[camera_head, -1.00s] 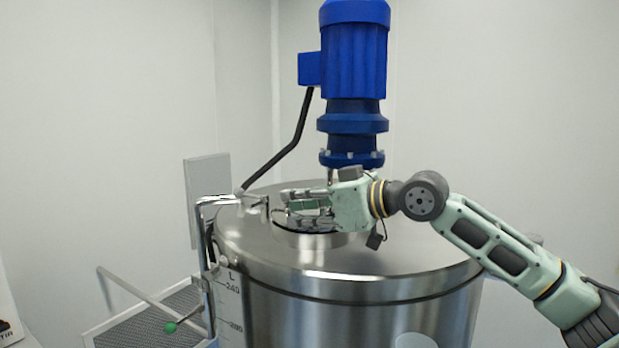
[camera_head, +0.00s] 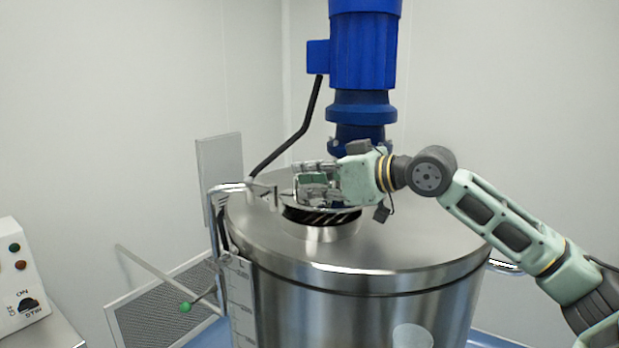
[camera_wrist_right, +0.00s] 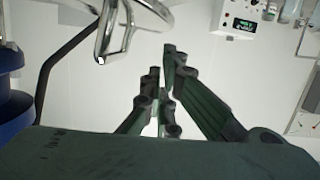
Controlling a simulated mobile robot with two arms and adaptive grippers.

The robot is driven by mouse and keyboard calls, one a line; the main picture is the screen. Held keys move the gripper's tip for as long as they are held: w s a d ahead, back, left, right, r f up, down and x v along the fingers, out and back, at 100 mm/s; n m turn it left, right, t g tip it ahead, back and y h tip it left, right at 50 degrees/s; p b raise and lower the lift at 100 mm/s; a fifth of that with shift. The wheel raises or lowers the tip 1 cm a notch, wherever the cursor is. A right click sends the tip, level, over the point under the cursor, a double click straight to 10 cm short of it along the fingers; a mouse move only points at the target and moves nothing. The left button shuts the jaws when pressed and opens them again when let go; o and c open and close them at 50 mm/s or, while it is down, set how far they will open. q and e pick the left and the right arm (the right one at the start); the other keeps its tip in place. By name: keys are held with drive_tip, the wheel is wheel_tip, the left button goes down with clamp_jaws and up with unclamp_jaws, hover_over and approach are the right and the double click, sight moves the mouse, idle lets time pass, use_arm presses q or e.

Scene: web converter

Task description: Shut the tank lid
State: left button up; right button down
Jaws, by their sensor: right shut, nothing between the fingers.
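The steel tank (camera_head: 350,310) stands in the middle of the head view with a round raised opening collar (camera_head: 318,232) on its top. A thin round edge that looks like the tank lid (camera_head: 345,212) sits just above the collar, with a dark gap below it. My gripper hides much of the lid, so its exact tilt is unclear. My right gripper (camera_head: 300,184) is shut and empty, directly over the lid; I cannot tell whether it touches. Its fingers also show in the right wrist view (camera_wrist_right: 162,75). My left gripper is out of view.
A blue motor (camera_head: 362,60) stands behind the opening. A bent chrome tube (camera_head: 240,187) rises at the tank's left edge. A control box (camera_head: 20,280) is at far left, and a mesh platform (camera_head: 150,310) lies left of the tank.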

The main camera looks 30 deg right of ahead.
use_arm(q)
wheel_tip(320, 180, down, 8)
drive_tip(key=b, duration=0.7)
use_arm(e)
drive_tip(key=shift+s+d+r+m+p, duration=1.05)
drive_tip(key=shift+s+d+r, duration=1.8)
drive_tip(key=shift+s, duration=1.2)
drive_tip(key=shift+y, duration=0.4)
drive_tip(key=p+x, duration=0.7)
drive_tip(key=x, duration=0.1)
drive_tip(key=shift+w+a, duration=0.25)
drive_tip(key=shift+w, duration=0.05)
wheel_tip(320, 180, down, 3)
drive_tip(key=shift+w+a+f+b, duration=0.1)
drive_tip(key=shift+w+b, duration=0.05)
drive_tip(key=shift+b, duration=0.6)
drive_tip(key=shift+s+a+f+b, duration=0.1)
drive_tip(key=shift+f+b, duration=0.1)
drive_tip(key=shift+f, duration=0.15)
drive_tip(key=shift+s+a+f+b, duration=0.1)
drive_tip(key=shift+s+f+b, duration=0.05)
drive_tip(key=shift+f, duration=0.25)
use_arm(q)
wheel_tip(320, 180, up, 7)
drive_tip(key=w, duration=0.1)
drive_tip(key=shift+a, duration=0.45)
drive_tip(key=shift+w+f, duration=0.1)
use_arm(e)
drive_tip(key=shift+w, duration=0.1)
